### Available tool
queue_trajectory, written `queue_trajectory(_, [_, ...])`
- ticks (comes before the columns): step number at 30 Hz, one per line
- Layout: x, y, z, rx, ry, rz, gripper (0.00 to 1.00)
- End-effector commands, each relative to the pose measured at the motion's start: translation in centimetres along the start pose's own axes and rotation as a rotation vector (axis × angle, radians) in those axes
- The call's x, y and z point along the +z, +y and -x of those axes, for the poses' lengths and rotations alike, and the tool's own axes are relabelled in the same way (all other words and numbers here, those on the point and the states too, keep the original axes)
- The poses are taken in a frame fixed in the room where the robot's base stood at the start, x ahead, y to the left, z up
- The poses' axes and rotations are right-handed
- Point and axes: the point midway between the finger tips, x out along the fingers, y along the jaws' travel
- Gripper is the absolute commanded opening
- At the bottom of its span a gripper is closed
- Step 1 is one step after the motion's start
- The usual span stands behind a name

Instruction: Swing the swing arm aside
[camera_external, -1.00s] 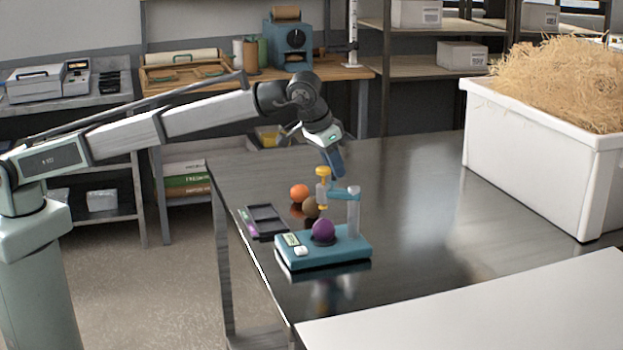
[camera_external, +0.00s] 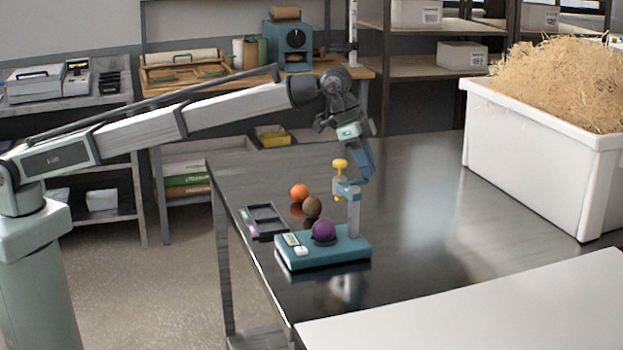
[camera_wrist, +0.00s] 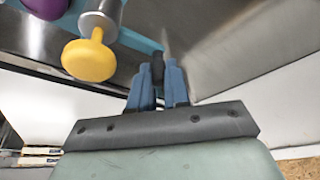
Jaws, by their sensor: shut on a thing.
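The swing arm (camera_external: 347,188) is a short teal bar on a grey post (camera_external: 354,217) that rises from a teal base (camera_external: 330,252). A yellow knob (camera_external: 340,164) stands on the arm's end, and it also shows close up in the wrist view (camera_wrist: 88,61). My gripper (camera_external: 366,177) is at the swing arm near the post top. In the wrist view my fingertips (camera_wrist: 158,72) are shut on a small dark part at the teal bar; its exact shape is partly hidden. A purple ball (camera_external: 323,230) sits on the base, with the knob end up and behind it.
A dark compartment tray (camera_external: 265,221) lies left of the base. A white bin of straw (camera_external: 540,160) stands at the right. The metal table (camera_external: 430,230) is clear between.

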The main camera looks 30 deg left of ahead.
Motion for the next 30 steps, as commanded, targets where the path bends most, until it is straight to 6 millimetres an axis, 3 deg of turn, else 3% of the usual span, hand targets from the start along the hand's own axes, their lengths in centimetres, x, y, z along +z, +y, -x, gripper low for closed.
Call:
queue_trajectory(10, [-0.97,-0.02,-0.33,0.040,0.001,-0.101,0.00])
queue_trajectory(24, [-1.11,0.04,-0.38,0.045,0.001,-0.112,0.00])
queue_trajectory(25, [-1.12,0.04,-0.38,0.045,0.002,-0.112,0.17])
queue_trajectory(30, [-1.08,0.05,-0.39,0.045,0.001,-0.112,0.34])
